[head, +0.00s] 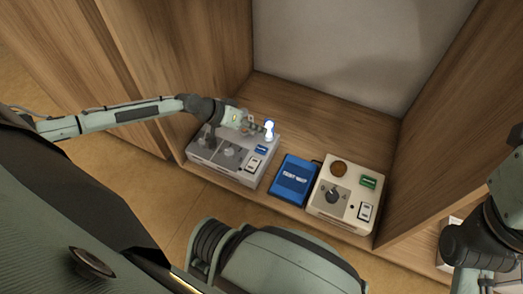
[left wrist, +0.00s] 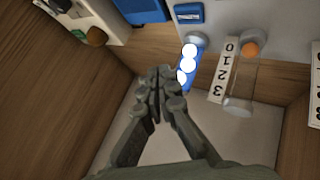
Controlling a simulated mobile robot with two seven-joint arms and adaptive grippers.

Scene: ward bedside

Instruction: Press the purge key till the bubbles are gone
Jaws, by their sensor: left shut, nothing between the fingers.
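A grey device (head: 222,160) stands on the wooden shelf, with knobs, a rocker switch (head: 253,165) and a small blue label (head: 261,149). A short upright tube with blue liquid and white bubbles (head: 269,131) rises at its back right; it shows larger in the left wrist view (left wrist: 187,63), with several big bubbles. My left gripper (head: 250,122) is over the back of the device, left of the bubble tube. In the left wrist view its fingers (left wrist: 160,76) are together and empty, apart from the tube in the picture. I cannot make out which part is the purge key.
A blue box with white lettering (head: 293,180) and a cream device with a dark knob (head: 343,205) stand to the right. A clear tube with an orange ball (left wrist: 249,50) and a number scale (left wrist: 223,70) are near the bubble tube. The shelf behind is bare.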

